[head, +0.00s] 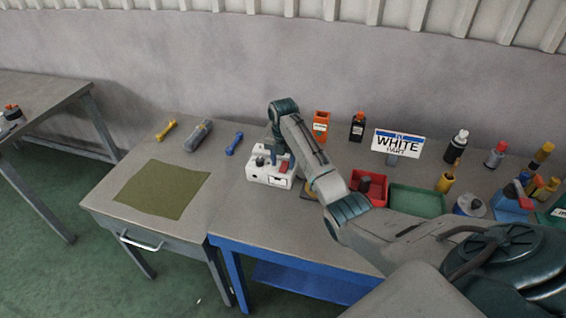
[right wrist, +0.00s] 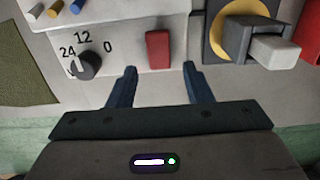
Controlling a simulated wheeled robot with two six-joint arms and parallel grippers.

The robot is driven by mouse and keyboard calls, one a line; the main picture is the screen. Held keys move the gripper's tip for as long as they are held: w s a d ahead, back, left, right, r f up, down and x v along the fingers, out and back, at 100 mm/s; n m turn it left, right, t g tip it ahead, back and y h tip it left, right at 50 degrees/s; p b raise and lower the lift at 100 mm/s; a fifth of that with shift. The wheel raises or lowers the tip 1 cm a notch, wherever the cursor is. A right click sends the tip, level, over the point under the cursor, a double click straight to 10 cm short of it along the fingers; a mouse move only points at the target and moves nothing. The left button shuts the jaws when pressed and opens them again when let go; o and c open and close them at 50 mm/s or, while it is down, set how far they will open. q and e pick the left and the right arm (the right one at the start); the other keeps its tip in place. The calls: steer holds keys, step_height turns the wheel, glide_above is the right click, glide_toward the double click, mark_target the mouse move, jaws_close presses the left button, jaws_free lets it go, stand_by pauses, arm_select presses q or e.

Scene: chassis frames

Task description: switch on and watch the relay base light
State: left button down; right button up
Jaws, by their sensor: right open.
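I cannot tell the knob's exact setting or pick out a lit lamp on the box. My right gripper (right wrist: 160,73) is open and empty, its two fingers apart just in front of the red switch. In the head view, my right gripper (head: 275,159) partly hides the box top. My left gripper is not in view.
A dark block with a yellow ring (right wrist: 232,20) stands right of the box. A red bin (head: 378,195), green tray (head: 416,202) and WHITE sign (head: 398,144) are farther right. Several bottles stand behind. An olive mat (head: 162,189) lies on the left table.

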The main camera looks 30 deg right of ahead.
steer(key=shift+f, duration=1.05)
steer(key=shift+c, duration=0.3)
steer(key=c, duration=0.9)
steer(key=shift+w+d+r+g+y, duration=0.1)
steer(key=shift+d+r+g+y, duration=0.05)
steer(key=shift+g+y, duration=0.15)
steer(key=shift+w, duration=0.1)
steer(key=shift+w+d+g+y+b, duration=0.15)
steer(key=shift+d+g+y+b, duration=0.05)
steer(key=shift+g+y+b, duration=0.5)
steer(key=shift+r+y+b, duration=0.1)
steer(key=shift+y+b, duration=0.3)
steer(key=shift+y, duration=0.1)
